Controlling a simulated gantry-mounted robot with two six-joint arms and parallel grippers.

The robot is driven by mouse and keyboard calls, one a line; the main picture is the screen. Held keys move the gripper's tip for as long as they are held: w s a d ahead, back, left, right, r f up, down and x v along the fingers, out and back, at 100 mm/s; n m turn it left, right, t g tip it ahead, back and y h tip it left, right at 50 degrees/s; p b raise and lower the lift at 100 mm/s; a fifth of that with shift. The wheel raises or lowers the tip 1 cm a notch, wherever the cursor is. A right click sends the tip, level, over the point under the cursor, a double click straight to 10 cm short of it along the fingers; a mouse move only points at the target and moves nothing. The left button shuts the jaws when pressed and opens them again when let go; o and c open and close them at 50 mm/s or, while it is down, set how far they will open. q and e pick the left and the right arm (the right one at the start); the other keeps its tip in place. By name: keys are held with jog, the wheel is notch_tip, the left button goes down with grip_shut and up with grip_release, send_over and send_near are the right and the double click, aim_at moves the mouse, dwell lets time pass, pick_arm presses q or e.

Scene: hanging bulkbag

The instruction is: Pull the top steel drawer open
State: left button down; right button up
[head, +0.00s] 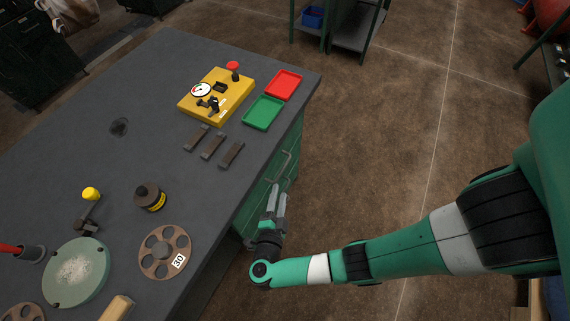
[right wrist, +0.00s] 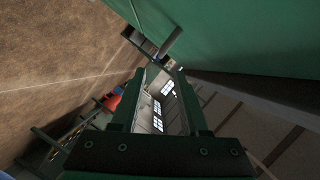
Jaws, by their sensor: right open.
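The green drawer cabinet (head: 262,188) is under the right edge of the dark workbench, with a thin metal handle (head: 288,165) on its front. The drawer front looks flush, though the steep view hides much of it. My right gripper (head: 277,196) is open beside the cabinet front, just nearer the camera than the handle. In the right wrist view the green front (right wrist: 240,35) fills the upper right, and a grey bar (right wrist: 172,42), probably the handle, shows near the gripper's tips. I cannot tell whether they touch. My left gripper is not in view.
The workbench top (head: 140,90) holds a yellow gauge box (head: 217,95), red tray (head: 284,85), green tray (head: 263,113), several dark bars (head: 213,146) and a brown disc marked 30 (head: 165,251). Open brown floor (head: 370,170) lies right of the cabinet.

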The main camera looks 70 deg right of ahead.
aim_at(285, 166)
jog(key=b+x, duration=0.3)
jog(key=x, duration=0.8)
jog(key=shift+d+r, duration=0.1)
jog(key=shift+d, duration=0.35)
jog(key=shift+c, duration=0.2)
grip_shut()
dwell(0.4)
